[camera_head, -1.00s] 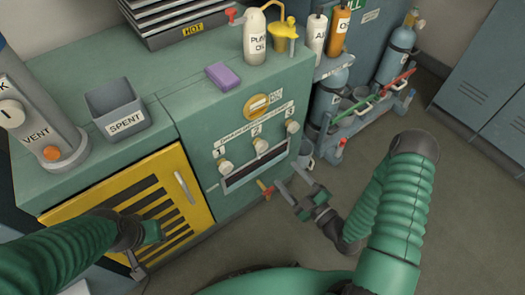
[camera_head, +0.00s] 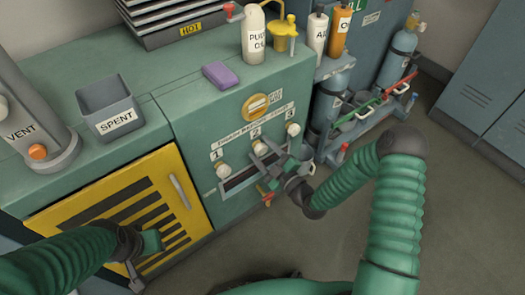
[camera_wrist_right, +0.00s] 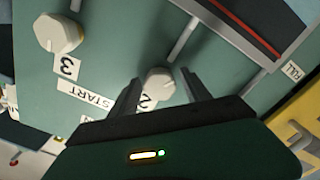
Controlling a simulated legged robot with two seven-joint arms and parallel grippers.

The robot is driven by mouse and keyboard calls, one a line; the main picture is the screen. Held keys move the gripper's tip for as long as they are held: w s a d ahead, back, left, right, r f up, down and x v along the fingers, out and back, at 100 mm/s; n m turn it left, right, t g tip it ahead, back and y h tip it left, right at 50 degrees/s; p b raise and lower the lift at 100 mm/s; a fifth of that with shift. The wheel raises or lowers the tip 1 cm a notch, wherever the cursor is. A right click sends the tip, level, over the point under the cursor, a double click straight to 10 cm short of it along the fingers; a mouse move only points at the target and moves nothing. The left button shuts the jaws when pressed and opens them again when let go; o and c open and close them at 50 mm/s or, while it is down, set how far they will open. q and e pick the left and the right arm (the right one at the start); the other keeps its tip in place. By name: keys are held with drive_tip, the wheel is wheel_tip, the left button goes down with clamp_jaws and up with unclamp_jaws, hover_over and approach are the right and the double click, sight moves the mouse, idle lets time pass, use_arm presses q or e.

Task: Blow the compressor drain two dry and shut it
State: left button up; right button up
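The compressor drain two knob (camera_head: 260,147) is pale and round, on the green cabinet front above a dark slot (camera_head: 240,178). My right gripper (camera_head: 270,160) is at this knob. In the right wrist view, its two fingers are apart with knob two (camera_wrist_right: 157,83) between their tips; I cannot tell whether they touch it. The label "2" is partly hidden there by the gripper. Knob one (camera_head: 223,171) is to the left and knob three (camera_head: 293,129) to the right. My left gripper (camera_head: 137,272) is low before the yellow grille door; its finger gap is unclear.
A yellow round dial (camera_head: 256,106) sits above the knobs. A small red and yellow valve (camera_head: 266,194) is below my right gripper. Floor at right is clear.

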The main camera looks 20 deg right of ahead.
clamp_jaws()
